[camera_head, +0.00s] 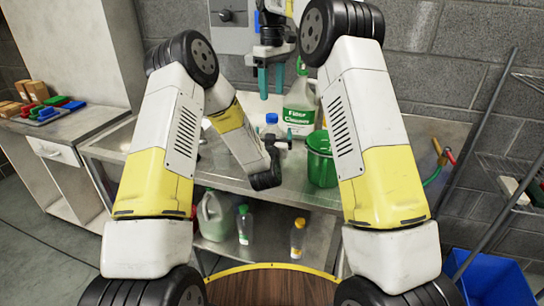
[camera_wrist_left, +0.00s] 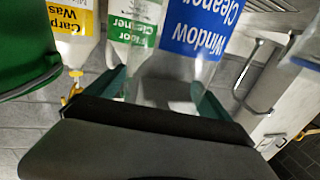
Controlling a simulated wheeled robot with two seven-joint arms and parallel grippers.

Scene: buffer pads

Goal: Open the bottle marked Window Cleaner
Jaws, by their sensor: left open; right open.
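The bottle marked Window Cleaner (camera_wrist_left: 200,35), clear with a blue label, shows upside down in the left wrist view. The cap is not clear in the wrist view. My right gripper (camera_head: 271,79) is open and empty, pointing down above the back of the bench, left of the Floor Cleaner jug (camera_head: 300,108).
A green bucket (camera_head: 322,165) stands on the metal bench (camera_head: 225,172), right of the left gripper. A jug (camera_head: 214,216) and two small bottles (camera_head: 244,224) (camera_head: 298,238) stand on the lower shelf. A yellow-labelled bottle (camera_wrist_left: 72,22) shows in the wrist view.

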